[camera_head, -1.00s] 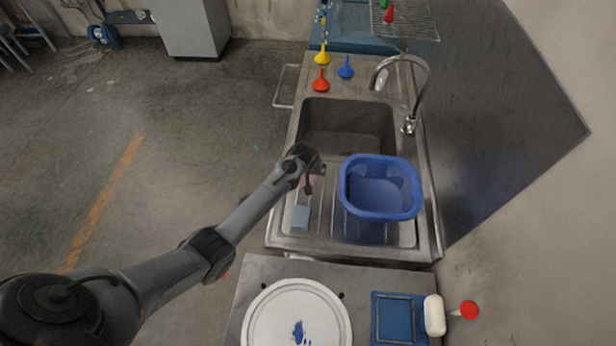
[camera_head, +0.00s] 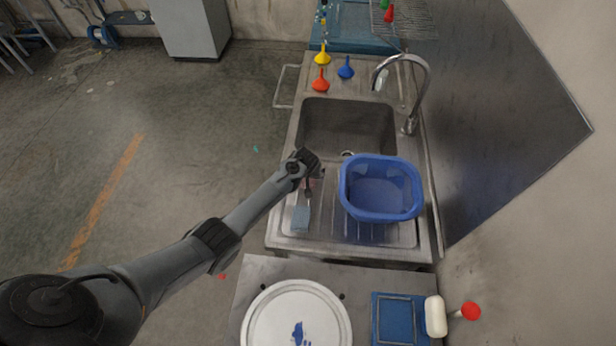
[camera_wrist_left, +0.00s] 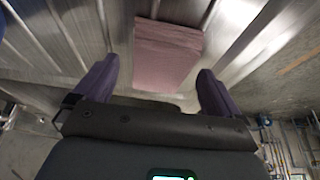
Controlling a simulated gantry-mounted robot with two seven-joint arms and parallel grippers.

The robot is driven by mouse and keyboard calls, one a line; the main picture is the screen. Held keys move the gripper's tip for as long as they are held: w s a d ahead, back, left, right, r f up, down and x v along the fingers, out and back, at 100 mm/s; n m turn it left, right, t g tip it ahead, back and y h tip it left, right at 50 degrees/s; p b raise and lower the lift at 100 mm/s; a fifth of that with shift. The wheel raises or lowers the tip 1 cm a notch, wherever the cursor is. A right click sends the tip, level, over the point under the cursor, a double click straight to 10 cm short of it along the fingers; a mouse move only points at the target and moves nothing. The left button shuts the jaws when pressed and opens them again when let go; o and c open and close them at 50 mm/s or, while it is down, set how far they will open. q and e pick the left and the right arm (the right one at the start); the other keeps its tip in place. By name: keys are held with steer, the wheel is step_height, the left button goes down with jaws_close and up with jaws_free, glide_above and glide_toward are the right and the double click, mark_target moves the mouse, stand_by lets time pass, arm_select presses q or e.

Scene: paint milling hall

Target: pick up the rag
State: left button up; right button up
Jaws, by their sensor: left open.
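A folded pinkish rag (camera_wrist_left: 168,52) lies on the ribbed metal drainboard in the left wrist view, between and beyond my open fingers. I cannot tell the exact height of the fingertips above the rag. My right gripper is not in view.
A light blue block-like item (camera_head: 300,218) lies on the drainboard near the gripper. A blue basin (camera_head: 381,213) stands to the right. The sink (camera_head: 345,125) and faucet (camera_head: 421,85) are behind. A round white lid (camera_head: 265,318) is in front.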

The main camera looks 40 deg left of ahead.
arm_select(q)
steer(key=shift+f, duration=0.2)
stand_by(0.3)
steer(key=c, duration=1.1)
steer(key=shift+r+p, duration=0.3)
steer(key=shift+r, duration=4.95)
steer(key=o, duration=0.4)
steer(key=c, duration=0.3)
